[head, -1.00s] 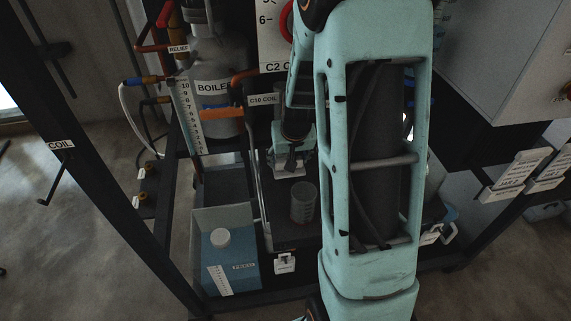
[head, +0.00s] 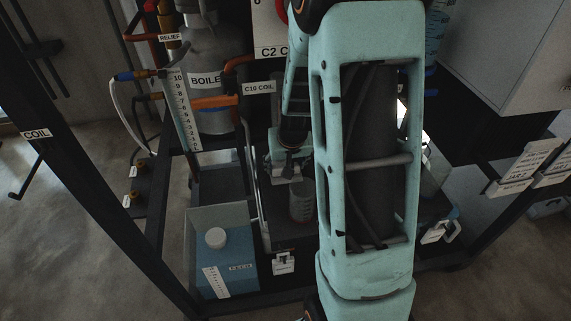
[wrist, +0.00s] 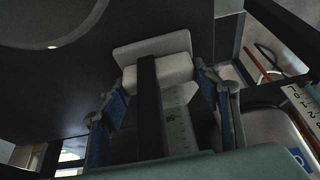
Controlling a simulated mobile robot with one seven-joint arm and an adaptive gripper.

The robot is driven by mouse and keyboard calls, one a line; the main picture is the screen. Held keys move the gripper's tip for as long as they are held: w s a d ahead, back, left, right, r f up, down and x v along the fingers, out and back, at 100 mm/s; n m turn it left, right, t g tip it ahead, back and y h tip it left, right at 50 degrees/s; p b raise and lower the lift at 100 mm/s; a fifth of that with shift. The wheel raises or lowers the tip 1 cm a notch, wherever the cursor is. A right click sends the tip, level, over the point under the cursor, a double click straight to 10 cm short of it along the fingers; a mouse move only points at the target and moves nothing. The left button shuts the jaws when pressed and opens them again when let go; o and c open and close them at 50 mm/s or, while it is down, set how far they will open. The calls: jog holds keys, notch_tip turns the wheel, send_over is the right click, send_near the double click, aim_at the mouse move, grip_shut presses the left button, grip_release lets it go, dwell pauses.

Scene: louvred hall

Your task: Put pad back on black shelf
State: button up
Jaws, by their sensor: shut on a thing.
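My gripper (wrist: 160,82) is shut on a pale, flanged block, which I take to be the pad (wrist: 156,48). In the wrist view its blue-sided fingers stand on either side of the block. A dark bar and a pale strip with scale marks cross the view below it. In the head view my gripper (head: 287,166) hangs above a dark shelf (head: 283,232), just behind a clear beaker. The pad is small and dim there. A dark panel (wrist: 60,90) fills the left of the wrist view. I cannot tell which dark surface is the task's shelf.
The beaker (head: 301,207) stands close below my gripper, partly hidden by my arm. A blue jug (head: 228,262) sits in a grey bin at the front left. A grey boiler (head: 212,55) with pipes stands behind. Dark frame posts flank the left.

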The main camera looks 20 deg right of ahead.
jog(key=o, duration=1.1)
jog(key=shift+r, duration=0.1)
jog(key=shift+r+p, duration=0.65)
jog(key=shift+p, duration=0.15)
jog(key=p+v, duration=0.3)
jog(key=v, duration=0.8)
jog(key=shift+s+r, duration=0.2)
jog(key=shift+r, duration=0.1)
